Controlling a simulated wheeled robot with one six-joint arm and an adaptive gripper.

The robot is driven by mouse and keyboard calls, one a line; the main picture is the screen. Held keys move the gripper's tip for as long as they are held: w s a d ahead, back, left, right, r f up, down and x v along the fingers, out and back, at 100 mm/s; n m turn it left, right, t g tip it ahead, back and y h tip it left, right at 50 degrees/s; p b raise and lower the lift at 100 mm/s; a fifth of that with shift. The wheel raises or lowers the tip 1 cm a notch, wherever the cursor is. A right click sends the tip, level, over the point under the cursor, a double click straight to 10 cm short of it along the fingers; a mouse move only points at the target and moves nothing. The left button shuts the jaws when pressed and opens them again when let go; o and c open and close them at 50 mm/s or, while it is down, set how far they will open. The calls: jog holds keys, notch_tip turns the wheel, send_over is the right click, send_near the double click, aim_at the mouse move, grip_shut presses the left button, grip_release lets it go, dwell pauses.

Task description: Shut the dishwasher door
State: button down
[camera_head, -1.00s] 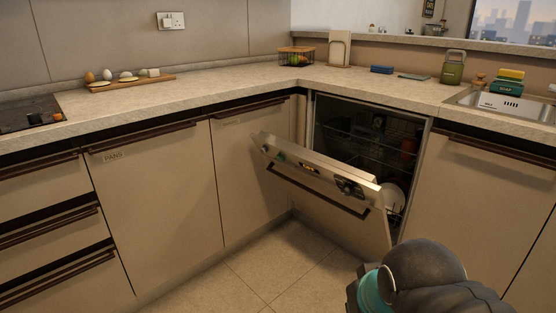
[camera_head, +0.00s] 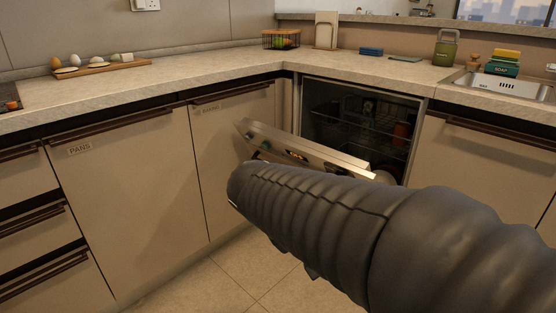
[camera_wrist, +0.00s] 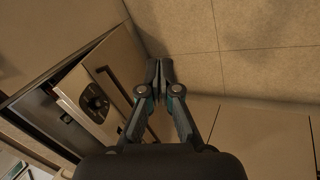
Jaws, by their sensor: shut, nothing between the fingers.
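The dishwasher door (camera_head: 310,152) hangs partly open, tilted out from the dishwasher (camera_head: 318,97) under the corner of the counter. Its control strip and top edge show in the head view; my dark arm hides its lower part. In the wrist view the door (camera_wrist: 122,55) is at the left, with its dark handle and round knob on the outer face. My gripper (camera_wrist: 158,68) is shut and empty, just right of the door's outer face in that view. I cannot tell whether it touches the door. The head view does not show my fingers.
Cabinet fronts (camera_head: 130,200) stand left of the dishwasher, and another cabinet (camera_head: 470,170) is at its right, under the sink (camera_head: 515,92). The counter (camera_head: 225,75) runs above. Tiled floor (camera_wrist: 235,45) is clear in front. A red item (camera_head: 402,130) is inside the dishwasher.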

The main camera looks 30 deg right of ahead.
jog(key=w+d+f+g+h+b, duration=0.1)
jog(key=w+d+g+h+b, duration=0.15)
jog(key=w+d+h, duration=0.35)
jog(key=n+t+h+b, duration=0.4)
jog(key=t+h+b, duration=0.3)
jog(key=t+h, duration=0.35)
send_near(291, 146)
jog(key=shift+g+h, duration=0.25)
jog(key=shift+g, duration=0.25)
jog(key=x, duration=0.7)
jog(key=shift+w+f+p, duration=0.1)
jog(key=shift+w+p, duration=0.15)
jog(key=shift+p, duration=0.05)
